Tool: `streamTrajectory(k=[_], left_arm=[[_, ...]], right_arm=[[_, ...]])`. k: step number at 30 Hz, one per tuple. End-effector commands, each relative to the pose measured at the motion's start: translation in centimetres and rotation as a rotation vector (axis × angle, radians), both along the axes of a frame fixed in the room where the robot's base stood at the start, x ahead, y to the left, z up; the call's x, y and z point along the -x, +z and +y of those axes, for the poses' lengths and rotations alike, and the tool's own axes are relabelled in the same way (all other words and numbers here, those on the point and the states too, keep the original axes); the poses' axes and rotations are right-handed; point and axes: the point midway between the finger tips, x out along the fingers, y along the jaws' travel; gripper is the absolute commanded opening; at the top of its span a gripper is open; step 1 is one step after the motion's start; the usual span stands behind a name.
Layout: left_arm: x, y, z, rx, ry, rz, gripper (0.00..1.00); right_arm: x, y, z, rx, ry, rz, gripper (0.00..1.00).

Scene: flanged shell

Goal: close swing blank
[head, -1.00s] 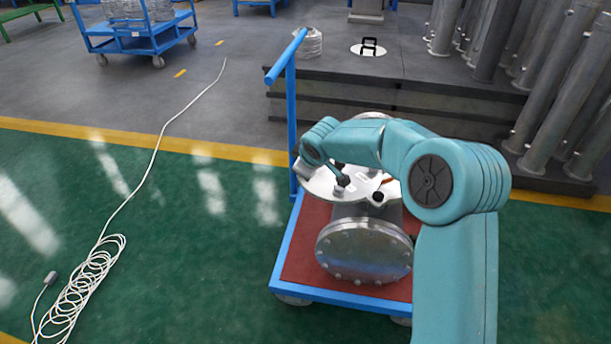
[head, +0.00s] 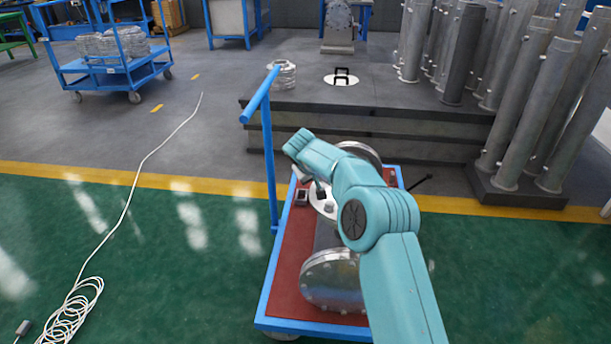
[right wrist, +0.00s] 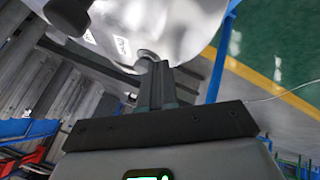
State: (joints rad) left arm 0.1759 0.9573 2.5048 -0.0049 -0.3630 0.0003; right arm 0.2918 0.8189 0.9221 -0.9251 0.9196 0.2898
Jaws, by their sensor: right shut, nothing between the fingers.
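The flanged shell stands on a cart, with a round bolted flange (head: 332,279) facing me in the head view. A pale, shiny plate (head: 321,198), seemingly the swing blank, lies above the shell behind my right arm, which hides much of it. In the right wrist view a silvery surface (right wrist: 185,22) with dark knobs fills the top. My right gripper (right wrist: 156,68) is shut and empty, its tips at or close to a small round knob (right wrist: 147,55); I cannot tell whether they touch. My left gripper is in neither view.
The blue cart (head: 268,322) has a red deck and a tall handle post (head: 267,150) on its left. A dark raised platform (head: 380,105) with several grey pipes (head: 540,110) stands behind. A white cable (head: 122,215) runs along the floor at left. The green floor is otherwise open.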

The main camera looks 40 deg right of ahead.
Motion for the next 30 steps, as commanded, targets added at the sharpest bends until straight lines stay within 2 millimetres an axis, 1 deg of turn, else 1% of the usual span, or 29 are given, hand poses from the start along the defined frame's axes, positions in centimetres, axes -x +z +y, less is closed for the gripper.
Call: streamTrajectory(k=[1, 3, 6, 12, 30], left_arm=[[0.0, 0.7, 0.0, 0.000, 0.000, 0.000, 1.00], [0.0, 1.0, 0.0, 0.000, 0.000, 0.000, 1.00], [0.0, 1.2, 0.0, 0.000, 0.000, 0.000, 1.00], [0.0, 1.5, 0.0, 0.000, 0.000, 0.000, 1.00], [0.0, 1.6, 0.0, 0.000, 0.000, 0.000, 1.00]], right_arm=[[0.1, 0.3, -0.6, 0.000, -0.020, 0.000, 0.00], [0.2, 0.2, -1.3, 0.000, -0.035, 0.000, 0.00], [0.4, 0.1, -2.1, 0.001, -0.041, 0.001, 0.00], [0.7, 0.0, -2.9, 0.001, -0.037, 0.001, 0.00], [0.8, 0.0, -3.3, 0.004, -0.037, 0.001, 0.00]])
